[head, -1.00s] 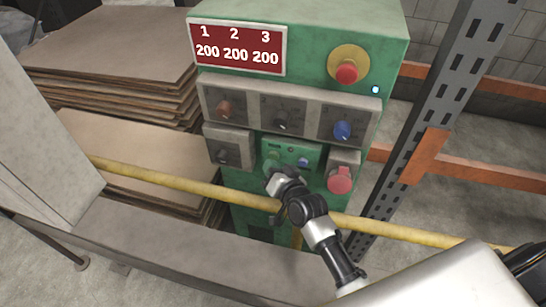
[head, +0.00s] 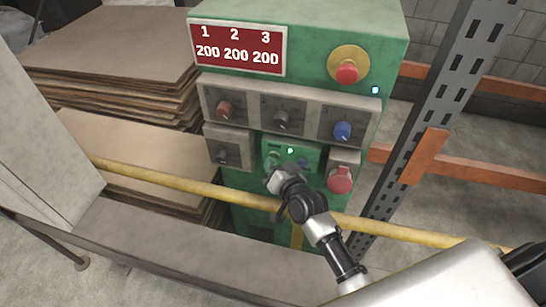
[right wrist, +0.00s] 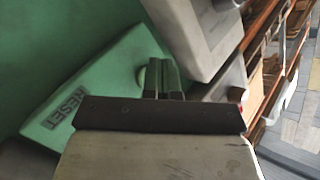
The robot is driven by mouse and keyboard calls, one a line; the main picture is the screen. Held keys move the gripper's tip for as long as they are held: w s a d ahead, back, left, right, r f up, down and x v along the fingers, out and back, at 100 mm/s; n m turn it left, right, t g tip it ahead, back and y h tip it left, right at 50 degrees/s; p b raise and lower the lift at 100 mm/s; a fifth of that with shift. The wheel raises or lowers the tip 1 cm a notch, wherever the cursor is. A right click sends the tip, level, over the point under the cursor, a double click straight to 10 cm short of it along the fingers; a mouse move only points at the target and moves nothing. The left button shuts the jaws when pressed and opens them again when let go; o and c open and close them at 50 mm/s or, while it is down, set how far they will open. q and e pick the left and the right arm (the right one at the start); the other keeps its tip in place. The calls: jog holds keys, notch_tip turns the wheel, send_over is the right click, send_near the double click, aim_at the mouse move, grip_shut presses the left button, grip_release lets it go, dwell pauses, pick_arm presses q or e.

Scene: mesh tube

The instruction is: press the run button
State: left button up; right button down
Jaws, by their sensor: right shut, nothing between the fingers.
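A small green control plate (head: 311,150) sits low on the green machine. A round green button (head: 271,160) shows at its left, just above my right gripper (head: 284,174); its label is too small to read. A small lamp (head: 290,151) at the top middle of the plate glows green. A blue button at the plate's right is mostly hidden now. My right gripper is shut and empty, close in front of the plate. In the right wrist view its fingertips (right wrist: 161,75) point at the plate, near a RESET label (right wrist: 70,108); whether they touch a button is hidden. My left gripper is not in view.
A yellow rail (head: 185,183) crosses in front of the machine below the plate. A red switch (head: 340,179) is at right, knob boxes (head: 282,118) above, and a red emergency button (head: 347,72) higher up. A metal post (head: 450,110) stands at right.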

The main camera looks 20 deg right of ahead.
jog(key=shift+s+a, duration=0.15)
jog(key=shift+s, duration=0.2)
jog(key=s+a+p, duration=0.1)
jog(key=s+p, duration=0.1)
jog(key=s+a+p, duration=0.1)
jog(key=s+a, duration=0.1)
jog(key=s, duration=0.1)
jog(key=shift+a+p, duration=0.2)
jog(key=shift+p, duration=0.15)
dwell(0.8)
